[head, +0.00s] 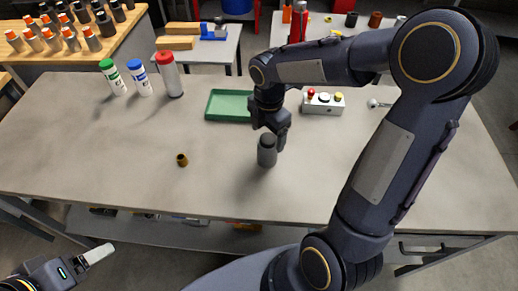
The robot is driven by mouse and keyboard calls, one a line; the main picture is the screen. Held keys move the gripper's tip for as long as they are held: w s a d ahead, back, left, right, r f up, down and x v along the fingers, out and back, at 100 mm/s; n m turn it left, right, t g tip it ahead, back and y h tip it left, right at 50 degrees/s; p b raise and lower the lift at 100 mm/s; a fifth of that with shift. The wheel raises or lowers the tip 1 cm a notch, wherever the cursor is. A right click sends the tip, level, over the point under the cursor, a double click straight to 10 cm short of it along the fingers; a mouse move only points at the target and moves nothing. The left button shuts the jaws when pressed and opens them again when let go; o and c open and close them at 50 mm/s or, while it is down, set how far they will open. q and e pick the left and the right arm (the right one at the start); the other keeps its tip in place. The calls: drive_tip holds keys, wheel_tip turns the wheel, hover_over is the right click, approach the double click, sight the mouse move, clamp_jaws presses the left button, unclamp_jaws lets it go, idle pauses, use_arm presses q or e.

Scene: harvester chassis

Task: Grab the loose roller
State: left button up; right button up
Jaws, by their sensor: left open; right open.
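A grey upright cylinder, which looks like the roller (267,152), stands on the workbench (110,155) near its middle. My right gripper (271,131) is open and points down right at the top of the roller. One dark finger shows at the roller's right side; whether it touches cannot be told. My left gripper (92,257) is open and empty at the lower left, off the front edge of the bench and well away from the roller. Only part of it shows.
A small brown ring-shaped part (182,159) lies left of the roller. A green tray (228,105) is behind it, and a button box (323,103) is behind right. Green-capped (113,77), blue-capped (139,77) and red-capped (169,75) bottles stand back left. The front left bench is clear.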

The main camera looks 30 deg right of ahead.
sight(267, 147)
drive_tip(key=f, duration=0.6)
drive_tip(key=shift+s, duration=0.2)
drive_tip(key=c, duration=1.3)
drive_tip(key=shift+c, duration=0.7)
drive_tip(key=shift+r, duration=0.1)
